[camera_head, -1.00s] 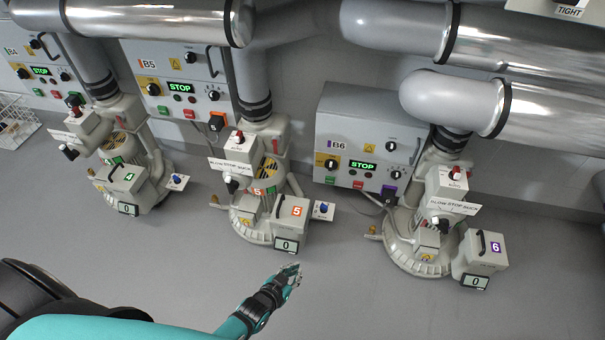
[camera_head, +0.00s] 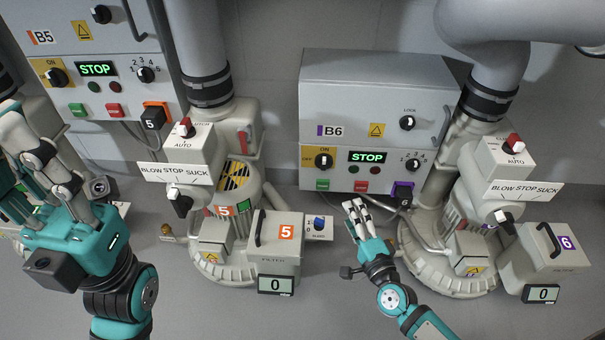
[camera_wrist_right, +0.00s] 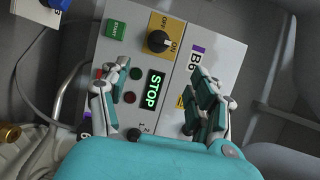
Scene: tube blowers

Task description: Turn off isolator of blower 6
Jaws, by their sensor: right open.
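The B6 control box (camera_head: 375,95) carries a yellow isolator plate with a black knob (camera_head: 323,160), marked ON above and OFF at the left. The isolator knob also shows in the right wrist view (camera_wrist_right: 158,41), its white mark seeming to lie towards ON. The B6 display (camera_head: 367,157) reads STOP in green. My right gripper (camera_head: 356,206) is below and right of the isolator, apart from it. In the right wrist view its fingers (camera_wrist_right: 152,95) are spread and empty, facing the panel. My left gripper (camera_head: 30,150) is at the far left, fingers apart, partly cut off.
Blower 6 (camera_head: 450,245), with its filter box (camera_head: 545,255), stands right of my right gripper. Blower 5 (camera_head: 225,255) and the B5 panel (camera_head: 95,50) are to the left.

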